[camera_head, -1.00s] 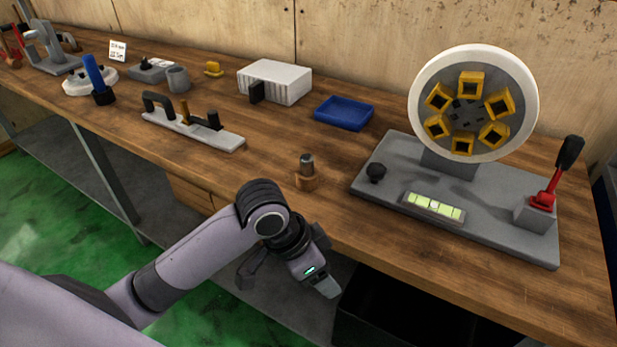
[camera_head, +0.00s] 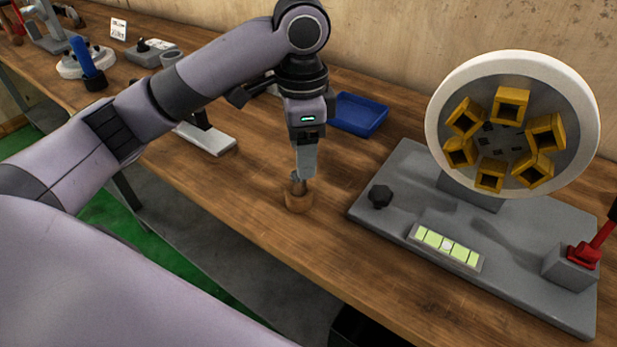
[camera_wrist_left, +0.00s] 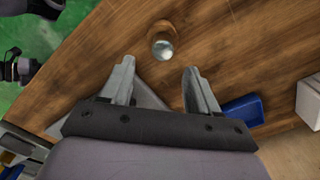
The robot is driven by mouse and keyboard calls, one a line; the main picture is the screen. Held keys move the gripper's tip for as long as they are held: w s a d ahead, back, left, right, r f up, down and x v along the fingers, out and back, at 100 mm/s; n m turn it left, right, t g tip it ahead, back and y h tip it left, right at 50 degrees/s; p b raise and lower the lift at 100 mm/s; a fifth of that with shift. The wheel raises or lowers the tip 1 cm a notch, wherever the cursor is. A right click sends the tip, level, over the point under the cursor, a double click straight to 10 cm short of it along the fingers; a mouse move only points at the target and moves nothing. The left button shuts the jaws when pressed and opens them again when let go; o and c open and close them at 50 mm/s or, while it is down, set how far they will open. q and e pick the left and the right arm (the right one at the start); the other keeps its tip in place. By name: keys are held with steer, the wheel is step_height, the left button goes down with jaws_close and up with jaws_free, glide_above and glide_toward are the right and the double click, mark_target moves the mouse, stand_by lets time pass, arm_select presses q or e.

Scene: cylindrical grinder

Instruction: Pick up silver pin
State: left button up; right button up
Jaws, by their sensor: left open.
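The silver pin (camera_head: 297,186) stands upright in a small round brown wooden holder (camera_head: 299,203) on the workbench. In the left wrist view the pin (camera_wrist_left: 163,48) shows end-on as a shiny round top, with the holder (camera_wrist_left: 160,30) around it. My left gripper (camera_head: 304,174) points down just above the pin, and its fingers partly hide the pin's top in the head view. In the left wrist view my left gripper (camera_wrist_left: 159,66) is open and empty, the pin just beyond the gap between its fingertips. Dark and grey parts, perhaps my right arm, show at that view's left edge.
The grey fixture base (camera_head: 395,203) with its large round dial (camera_head: 440,110) stands right of the holder. A blue tray (camera_head: 358,114) lies behind it, and a light grey plate (camera_head: 208,139) to the left. The wood in front of the holder is clear.

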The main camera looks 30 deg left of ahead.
mark_target(299, 189)
arm_select(q)
steer(key=f, duration=0.7)
steer(key=shift+s+a+b, duration=0.15)
steer(key=shift+a+b, duration=0.25)
steer(key=shift+r, duration=0.1)
jaws_close()
